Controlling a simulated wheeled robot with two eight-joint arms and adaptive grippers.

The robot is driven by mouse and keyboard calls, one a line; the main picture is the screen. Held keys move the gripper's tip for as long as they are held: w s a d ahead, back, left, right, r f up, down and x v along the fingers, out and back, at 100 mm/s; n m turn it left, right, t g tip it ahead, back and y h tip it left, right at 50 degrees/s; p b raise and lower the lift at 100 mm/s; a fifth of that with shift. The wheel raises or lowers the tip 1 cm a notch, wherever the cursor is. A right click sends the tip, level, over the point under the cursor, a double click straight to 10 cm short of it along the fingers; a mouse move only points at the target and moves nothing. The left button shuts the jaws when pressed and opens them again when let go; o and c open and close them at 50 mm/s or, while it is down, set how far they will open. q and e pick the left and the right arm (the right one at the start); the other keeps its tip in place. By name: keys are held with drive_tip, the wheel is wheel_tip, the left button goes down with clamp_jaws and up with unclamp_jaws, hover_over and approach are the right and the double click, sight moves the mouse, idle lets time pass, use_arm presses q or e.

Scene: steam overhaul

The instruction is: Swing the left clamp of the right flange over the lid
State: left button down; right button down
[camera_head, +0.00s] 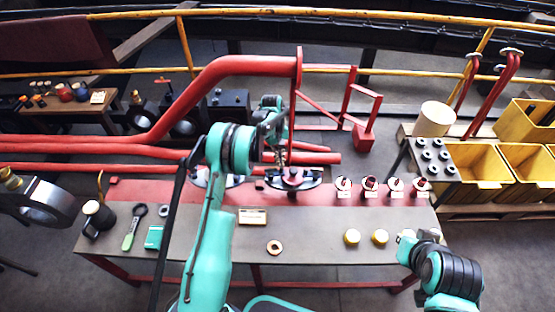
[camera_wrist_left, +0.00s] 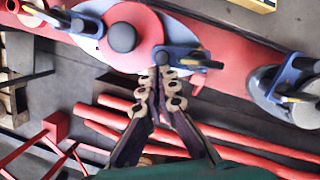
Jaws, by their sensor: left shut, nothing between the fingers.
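The right flange (camera_head: 292,180) stands at the back of the table, with a dark top and red lid partly behind my left gripper (camera_head: 282,160). In the left wrist view the red lid (camera_wrist_left: 140,22) has a dark round knob in its middle. The left clamp (camera_wrist_left: 182,56), blue with a dark handle, lies at the lid's right edge there; the other clamp (camera_wrist_left: 57,18) is on the opposite side. My left gripper (camera_wrist_left: 162,76) is shut and empty, its tips right beside the left clamp's inner end; touching is unclear. My right arm is at lower right, its fingers unclear.
The left flange (camera_wrist_left: 297,112) with its blue clamps stands beside the right one. Red pipes (camera_head: 230,68) run behind the table.

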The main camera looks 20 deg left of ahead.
use_arm(q)
drive_tip(key=shift+s+d, duration=0.2)
drive_tip(key=shift+d, duration=0.15)
idle(0.6)
drive_tip(key=shift+r, duration=0.1)
drive_tip(key=v, duration=1.2)
drive_tip(key=s+d+r+m+t+y, duration=0.1)
drive_tip(key=s+d+r+m+t, duration=0.1)
drive_tip(key=s+r, duration=0.55)
drive_tip(key=s+d+r+m+t, duration=0.2)
drive_tip(key=s+d+r, duration=0.1)
drive_tip(key=s+r, duration=0.4)
drive_tip(key=s+d+f+m+t+y, duration=0.1)
drive_tip(key=s+m+t, duration=0.4)
drive_tip(key=s, duration=1.3)
drive_tip(key=shift+s+d+f+m, duration=0.25)
drive_tip(key=shift+d+f+m, duration=0.05)
drive_tip(key=shift+d+f, duration=0.45)
